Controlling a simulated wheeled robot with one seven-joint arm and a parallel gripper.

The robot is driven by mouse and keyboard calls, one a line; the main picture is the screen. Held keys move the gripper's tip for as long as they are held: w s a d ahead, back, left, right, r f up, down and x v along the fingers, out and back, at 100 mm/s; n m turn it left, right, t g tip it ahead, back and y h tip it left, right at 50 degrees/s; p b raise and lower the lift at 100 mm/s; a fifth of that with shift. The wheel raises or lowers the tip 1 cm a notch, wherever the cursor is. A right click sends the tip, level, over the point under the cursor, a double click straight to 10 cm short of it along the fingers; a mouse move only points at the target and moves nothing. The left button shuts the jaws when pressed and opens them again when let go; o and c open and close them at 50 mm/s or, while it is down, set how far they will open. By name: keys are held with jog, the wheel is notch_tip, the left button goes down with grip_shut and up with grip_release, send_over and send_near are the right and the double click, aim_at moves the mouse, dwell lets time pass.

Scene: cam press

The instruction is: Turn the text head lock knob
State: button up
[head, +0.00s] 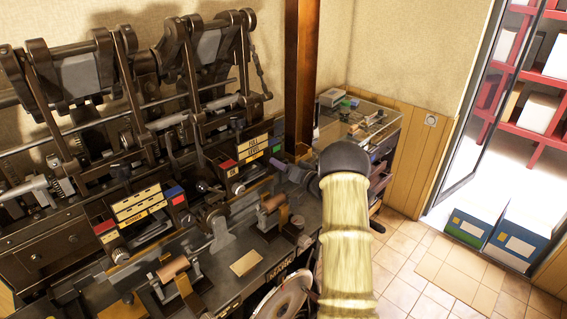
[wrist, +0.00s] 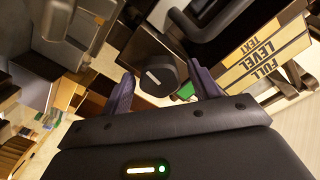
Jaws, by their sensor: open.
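A round black knob (wrist: 158,75) with a white mark on its face shows in the wrist view, likely the text head lock knob. My gripper (wrist: 165,86) is open, with one purple finger on each side of the knob. The knob lies in the gap, beyond or level with the fingertips. I see no contact, and the exact depth is unclear. In the head view my gripper (head: 298,173) is at the right end of the press, partly hidden by my arm. I cannot make out the knob there.
Yellow label plates (wrist: 262,58) reading "FULL", "LEVEL" and "TEXT" are right of the knob. The cam press (head: 130,110) with its levers and rods fills the left. A brown post (head: 301,75) and a side cabinet (head: 385,135) stand behind.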

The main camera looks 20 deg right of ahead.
jog(key=shift+c, duration=0.2)
jog(key=c, duration=0.9)
